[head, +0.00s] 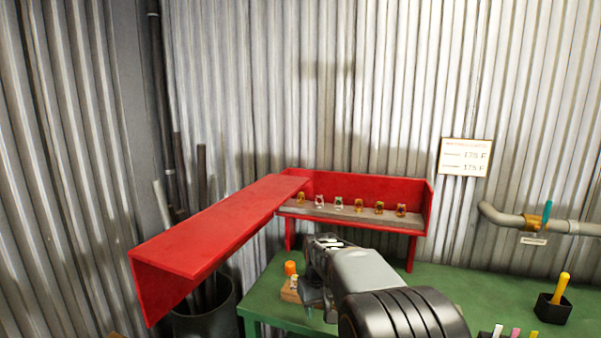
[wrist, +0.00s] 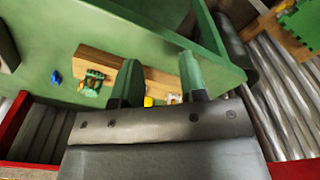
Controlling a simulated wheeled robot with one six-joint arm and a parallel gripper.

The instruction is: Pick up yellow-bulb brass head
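My gripper (wrist: 158,78) is open in the wrist view, its two dark green-grey fingers apart. In the wrist view a wooden block (wrist: 140,66) lies on the green bench beyond the fingers. Small yellow (wrist: 148,101) and pale-orange (wrist: 174,98) parts show between the fingers, partly hidden. In the head view several small brass and silver heads stand in a row on the red cabinet's shelf, among them a brass head (head: 379,207). Their bulb colours are too small to tell. My gripper (head: 319,302) is low in front of them, beside a small head (head: 294,283) on the block.
The red cabinet (head: 365,185) has its lid (head: 215,225) swung out to the left. A black holder (head: 553,308) with a yellow handle is at the right. A pipe with a valve (head: 535,222) runs along the wall.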

